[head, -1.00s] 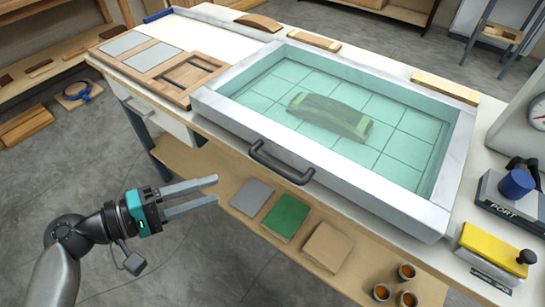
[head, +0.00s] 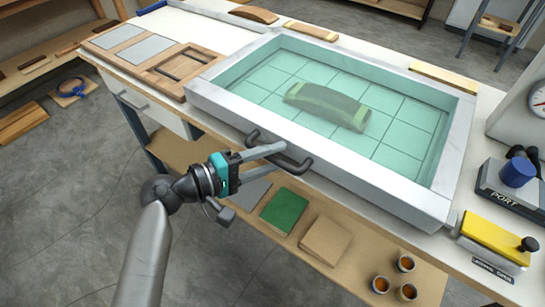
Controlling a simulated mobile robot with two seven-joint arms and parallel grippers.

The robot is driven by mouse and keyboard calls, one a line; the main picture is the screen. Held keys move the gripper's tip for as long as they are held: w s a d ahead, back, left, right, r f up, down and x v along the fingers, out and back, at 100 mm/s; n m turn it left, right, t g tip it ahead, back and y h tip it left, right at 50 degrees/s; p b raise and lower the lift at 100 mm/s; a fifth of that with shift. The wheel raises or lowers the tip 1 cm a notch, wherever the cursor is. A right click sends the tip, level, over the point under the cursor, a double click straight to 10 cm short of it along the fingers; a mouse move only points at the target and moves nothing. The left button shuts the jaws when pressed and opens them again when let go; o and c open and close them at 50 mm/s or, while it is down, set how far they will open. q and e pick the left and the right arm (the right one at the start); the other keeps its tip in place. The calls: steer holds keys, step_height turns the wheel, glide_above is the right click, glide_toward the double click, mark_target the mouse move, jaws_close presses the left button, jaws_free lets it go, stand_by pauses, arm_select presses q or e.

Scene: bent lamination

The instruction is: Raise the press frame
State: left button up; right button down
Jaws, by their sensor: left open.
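The press frame (head: 205,101) is a pale grey rectangular frame with a clear teal gridded sheet, lying flat on the white bench. A curved green piece (head: 326,106) shows under the sheet. A dark bar handle (head: 302,170) is on the frame's front side. My left gripper (head: 283,155) is open, with its fingertips at the handle. The fingers overlap the handle in the picture; I cannot tell whether they touch it or are around it. My right gripper is not in view.
The lower shelf holds a green square (head: 285,211), a tan square (head: 325,240) and small cups (head: 406,263). Wooden panels (head: 176,69) lie at the left.

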arm_select(q)
steer(key=shift+d, duration=0.15)
steer(key=shift+c, duration=0.3)
jaws_close()
stand_by(1.1)
